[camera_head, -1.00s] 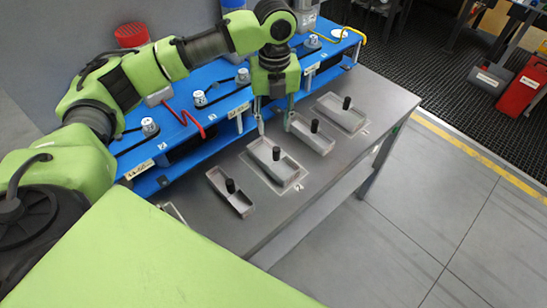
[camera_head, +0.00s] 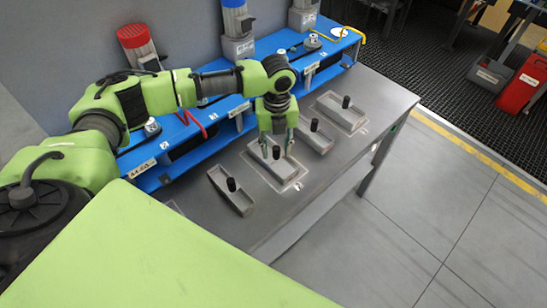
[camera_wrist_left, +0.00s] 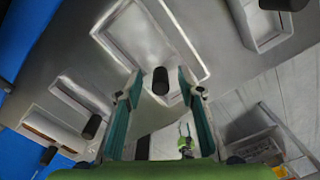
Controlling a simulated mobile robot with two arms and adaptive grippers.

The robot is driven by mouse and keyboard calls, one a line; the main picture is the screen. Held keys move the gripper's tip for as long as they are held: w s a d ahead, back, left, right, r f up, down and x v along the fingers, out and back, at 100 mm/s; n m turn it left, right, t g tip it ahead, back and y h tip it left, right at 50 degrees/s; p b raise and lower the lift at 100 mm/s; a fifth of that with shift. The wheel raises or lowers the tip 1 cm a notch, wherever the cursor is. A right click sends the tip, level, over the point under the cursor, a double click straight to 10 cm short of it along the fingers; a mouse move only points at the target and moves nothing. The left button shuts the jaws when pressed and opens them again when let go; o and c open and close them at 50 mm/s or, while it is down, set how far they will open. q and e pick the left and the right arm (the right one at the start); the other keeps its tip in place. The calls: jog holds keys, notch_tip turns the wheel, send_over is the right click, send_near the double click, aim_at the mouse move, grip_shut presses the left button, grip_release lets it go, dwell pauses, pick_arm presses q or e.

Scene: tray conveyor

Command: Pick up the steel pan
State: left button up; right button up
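Several grey steel pans with upright black knobs stand on the metal table. My left gripper (camera_head: 278,137) points down over the middle pan (camera_head: 262,168), which lies within a marked outline. Its black knob (camera_head: 277,152) is between the two fingers, with a gap on each side in the left wrist view (camera_wrist_left: 160,80). The left gripper is open and holds nothing. Other pans are a tilted one at the front left (camera_head: 224,188), one behind the middle pan (camera_head: 322,145) and one at the far right (camera_head: 336,107). A small green two-fingered shape (camera_wrist_left: 185,143), perhaps my right gripper, shows in the wrist view; its opening is unclear.
A blue raised shelf (camera_head: 222,107) with small knobs and a red handle (camera_head: 192,122) runs along the table's back.

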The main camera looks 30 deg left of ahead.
pick_arm(q)
grip_shut()
jog(key=shift+r, duration=0.1)
